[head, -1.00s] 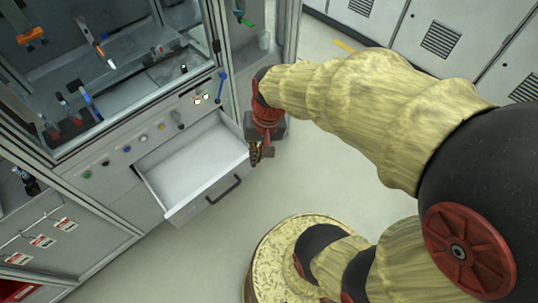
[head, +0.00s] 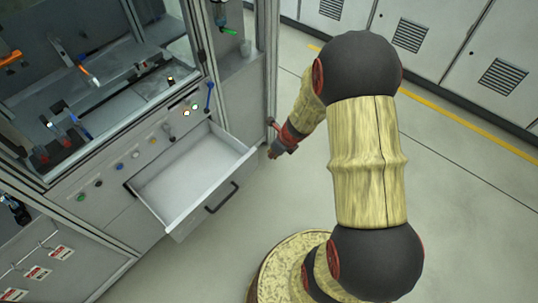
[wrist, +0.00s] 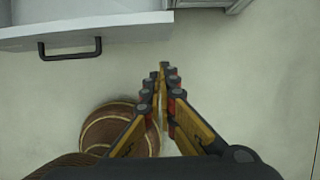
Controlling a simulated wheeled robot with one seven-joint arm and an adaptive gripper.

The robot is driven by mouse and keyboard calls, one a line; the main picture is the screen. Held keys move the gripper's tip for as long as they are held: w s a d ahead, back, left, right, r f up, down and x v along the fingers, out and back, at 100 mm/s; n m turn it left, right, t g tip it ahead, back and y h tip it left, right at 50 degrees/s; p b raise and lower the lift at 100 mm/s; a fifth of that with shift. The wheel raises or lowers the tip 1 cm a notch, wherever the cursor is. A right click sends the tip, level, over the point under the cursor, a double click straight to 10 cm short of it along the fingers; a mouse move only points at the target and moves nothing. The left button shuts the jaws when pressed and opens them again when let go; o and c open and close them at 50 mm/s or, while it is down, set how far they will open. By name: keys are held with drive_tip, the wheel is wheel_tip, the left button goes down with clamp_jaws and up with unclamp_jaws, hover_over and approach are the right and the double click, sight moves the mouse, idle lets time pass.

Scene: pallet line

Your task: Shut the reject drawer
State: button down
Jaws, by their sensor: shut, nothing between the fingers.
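The reject drawer (head: 192,178) is pulled out of the grey cabinet front, light grey inside and empty. Its dark bar handle (head: 221,198) is on the outer face. In the wrist view the drawer front (wrist: 120,30) crosses the upper left, with the handle (wrist: 70,48) left of my fingers. My gripper (head: 271,153) is just right of the drawer's open end in the head view, apart from it. In the wrist view my gripper (wrist: 165,72) has its fingers together with nothing between them, over bare floor.
The glazed machine cabinet (head: 100,90) stands above and behind the drawer. Buttons and lamps (head: 135,155) line the panel above it. Red-and-white tags (head: 38,272) hang at lower left. Grey lockers (head: 440,40) stand at the back right. The floor (head: 470,230) to the right is clear.

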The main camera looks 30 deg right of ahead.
drive_tip(key=w+a+f+b, duration=0.2)
drive_tip(key=w+f+b, duration=0.2)
drive_tip(key=w+f, duration=0.2)
drive_tip(key=shift+x, duration=1.05)
